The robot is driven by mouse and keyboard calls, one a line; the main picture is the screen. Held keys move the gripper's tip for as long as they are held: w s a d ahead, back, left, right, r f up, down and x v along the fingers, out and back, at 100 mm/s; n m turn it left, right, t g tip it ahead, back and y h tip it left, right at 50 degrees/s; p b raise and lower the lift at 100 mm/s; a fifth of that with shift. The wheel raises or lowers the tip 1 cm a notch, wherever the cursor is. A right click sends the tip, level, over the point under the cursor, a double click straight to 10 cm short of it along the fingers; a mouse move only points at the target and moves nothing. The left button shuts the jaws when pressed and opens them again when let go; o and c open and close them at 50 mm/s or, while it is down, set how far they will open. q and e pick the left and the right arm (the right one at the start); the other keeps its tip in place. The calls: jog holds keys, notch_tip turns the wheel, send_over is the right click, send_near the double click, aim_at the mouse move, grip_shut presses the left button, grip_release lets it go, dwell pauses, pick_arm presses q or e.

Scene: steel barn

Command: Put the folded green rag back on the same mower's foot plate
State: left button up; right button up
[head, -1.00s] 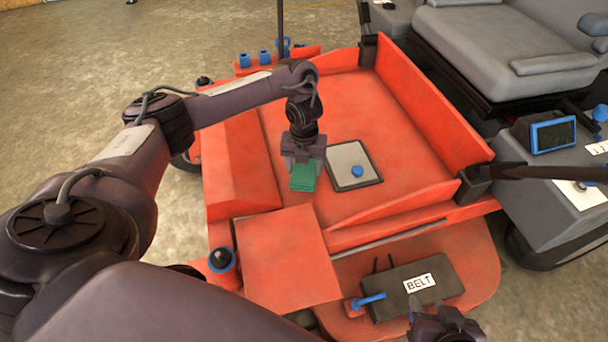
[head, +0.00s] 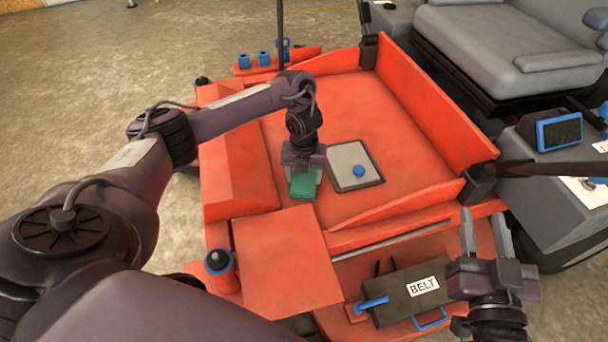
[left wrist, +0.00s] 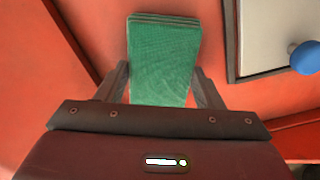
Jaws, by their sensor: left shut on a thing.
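The folded green rag (head: 303,186) is in my left gripper (head: 303,172), over the red foot plate (head: 345,112) of the mower. In the left wrist view the rag (left wrist: 163,58) lies between the two fingers of the left gripper (left wrist: 163,85), which are shut on its sides. I cannot tell whether the rag touches the plate. My right gripper (head: 486,228) is at the lower right in the head view, its two fingers apart with nothing between them, close to the black box labelled BELT (head: 408,295).
A grey panel with a blue knob (head: 352,178) lies on the plate just right of the rag. Raised red walls (head: 435,115) edge the plate. The plate behind the rag is clear.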

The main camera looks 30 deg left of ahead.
jog(key=shift+r, duration=0.1)
pick_arm(q)
jog(key=shift+f, duration=0.1)
jog(key=o, duration=0.9)
jog(key=shift+o, duration=0.2)
pick_arm(e)
jog(key=shift+r, duration=0.35)
